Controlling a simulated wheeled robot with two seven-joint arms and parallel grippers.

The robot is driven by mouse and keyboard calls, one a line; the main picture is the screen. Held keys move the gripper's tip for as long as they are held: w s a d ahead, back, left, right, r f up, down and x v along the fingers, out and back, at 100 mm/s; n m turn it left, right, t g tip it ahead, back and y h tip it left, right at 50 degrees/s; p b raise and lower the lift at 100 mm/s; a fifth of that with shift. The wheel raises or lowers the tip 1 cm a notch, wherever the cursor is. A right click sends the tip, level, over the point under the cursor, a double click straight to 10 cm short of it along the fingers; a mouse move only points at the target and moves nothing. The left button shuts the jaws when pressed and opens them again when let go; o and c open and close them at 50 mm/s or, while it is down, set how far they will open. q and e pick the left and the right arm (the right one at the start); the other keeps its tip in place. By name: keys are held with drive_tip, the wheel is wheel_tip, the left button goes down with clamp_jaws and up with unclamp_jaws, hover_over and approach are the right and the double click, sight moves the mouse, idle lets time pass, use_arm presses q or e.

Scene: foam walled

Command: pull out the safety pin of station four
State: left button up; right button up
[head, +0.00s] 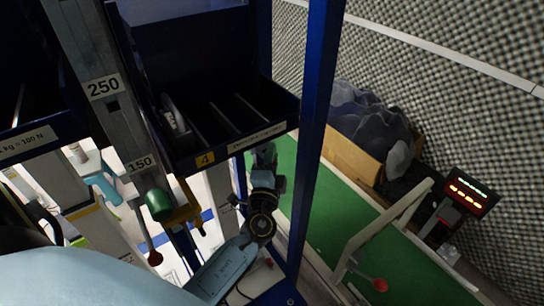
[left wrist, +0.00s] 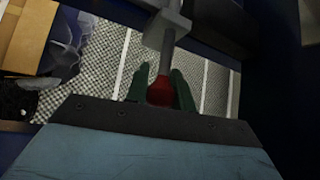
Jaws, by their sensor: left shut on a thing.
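The station four bin (head: 225,140) is dark blue, with a yellow "4" label (head: 205,159) on its front lip. My left gripper (head: 265,156) is beside the bin's right front corner in the head view, its tips partly hidden by the bin. In the left wrist view its dark green fingers (left wrist: 159,80) are closed on either side of a red ball knob (left wrist: 160,93). The knob sits on a grey metal rod (left wrist: 166,58), which runs up into a pale grey block (left wrist: 166,30). In the head view this knob is hidden. My right gripper is not in view.
A blue upright post (head: 313,130) stands close to the right of my left gripper. A grey column (head: 110,100) marked 250 and 150 stands left of the bin. Another red knob (head: 155,258) hangs lower left. A green bench (head: 340,230) and a lit display (head: 468,191) are at right.

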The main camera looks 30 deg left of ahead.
use_arm(q)
drive_tip(key=shift+s+d+b, duration=0.25)
drive_tip(key=shift+s+d, duration=0.05)
drive_tip(key=shift+d, duration=0.4)
drive_tip(key=shift+s+d+b, duration=0.25)
drive_tip(key=shift+s+d, duration=0.05)
drive_tip(key=shift+d, duration=0.45)
drive_tip(key=shift+s+d+b, duration=0.25)
drive_tip(key=shift+s+d, duration=0.05)
drive_tip(key=shift+d, duration=0.4)
clamp_jaws()
drive_tip(key=shift+a, duration=0.1)
drive_tip(key=o, duration=1)
unclamp_jaws()
drive_tip(key=shift+c, duration=0.2)
drive_tip(key=b+v, duration=0.4)
drive_tip(key=v, duration=0.9)
drive_tip(key=shift+s, duration=0.2)
